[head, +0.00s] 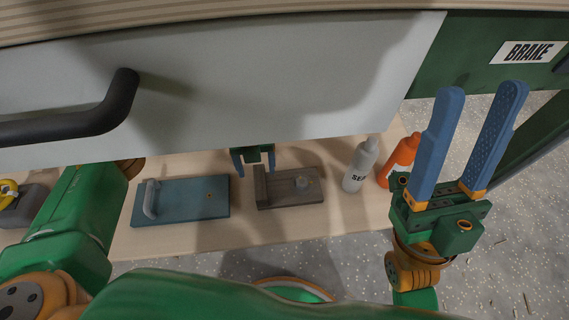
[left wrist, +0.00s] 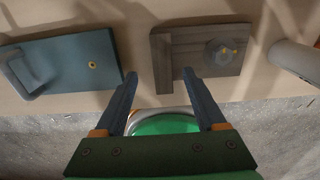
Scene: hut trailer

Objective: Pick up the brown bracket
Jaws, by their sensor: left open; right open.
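The brown bracket (head: 290,198) lies on the wooden shelf, right of a blue-grey plate. It is a flat grey-brown plate with a raised strip at its left end and a knob or bolt on top. It also shows in the left wrist view (left wrist: 188,48). My left gripper (head: 254,168) is open and empty, above the bracket's left end. In the left wrist view (left wrist: 160,76) its right fingertip overlaps the bracket's lower left part; contact cannot be told. My right gripper (head: 482,92) is open and empty, fingers pointing up, at the right.
A blue-grey plate with a handle (head: 190,202) lies left of the bracket. A white bottle (head: 359,168) and an orange bottle (head: 397,160) stand to its right. A pale panel (head: 230,85) with a black handle (head: 110,108) hangs above the shelf (head: 260,228).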

